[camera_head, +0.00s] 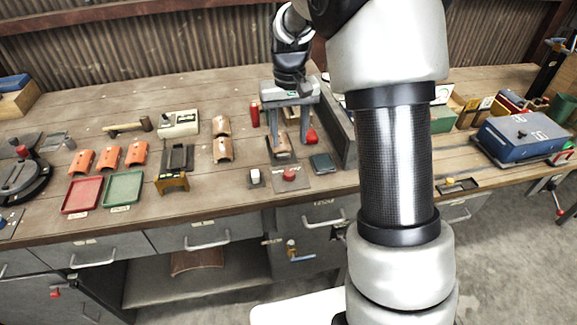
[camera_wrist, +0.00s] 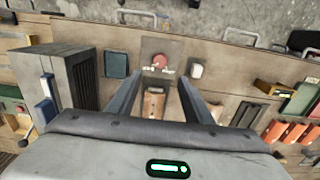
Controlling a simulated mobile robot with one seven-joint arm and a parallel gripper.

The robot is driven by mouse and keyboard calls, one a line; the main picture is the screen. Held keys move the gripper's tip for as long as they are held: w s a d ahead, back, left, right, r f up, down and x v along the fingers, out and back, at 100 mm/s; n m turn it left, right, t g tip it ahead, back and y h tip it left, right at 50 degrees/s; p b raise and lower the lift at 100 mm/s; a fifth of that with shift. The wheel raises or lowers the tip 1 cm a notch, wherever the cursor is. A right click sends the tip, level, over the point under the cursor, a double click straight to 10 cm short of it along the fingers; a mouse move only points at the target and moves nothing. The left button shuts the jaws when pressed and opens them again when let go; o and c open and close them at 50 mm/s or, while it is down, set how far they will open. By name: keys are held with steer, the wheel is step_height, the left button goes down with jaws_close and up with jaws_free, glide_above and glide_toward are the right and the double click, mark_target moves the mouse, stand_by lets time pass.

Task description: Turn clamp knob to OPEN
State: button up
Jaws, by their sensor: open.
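A red round knob (camera_head: 289,174) sits on a small grey plate (camera_head: 303,183) near the bench's front edge. It also shows in the wrist view (camera_wrist: 160,61), with pale marks beside it too small to read. I cannot tell for sure that this is the clamp knob. My gripper (camera_head: 290,144) is open, fingers pointing down, behind the red knob in the head view. In the wrist view the fingers (camera_wrist: 160,77) straddle a brown curved piece (camera_wrist: 153,104) seen below them. Nothing is held. The knob is beyond the fingertips, apart from them.
A white button block (camera_head: 255,176) and a dark green pad (camera_head: 321,162) flank the plate. A tall grey block (camera_wrist: 72,78) stands close beside my gripper. A black stand (camera_head: 175,165), tile pieces, and red (camera_head: 82,195) and green (camera_head: 122,188) trays lie left. A blue box (camera_head: 525,136) is right.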

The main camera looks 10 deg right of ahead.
mark_target(289, 172)
step_height(289, 172, down, 12)
stand_by(0.4)
steer(key=c, duration=1.1)
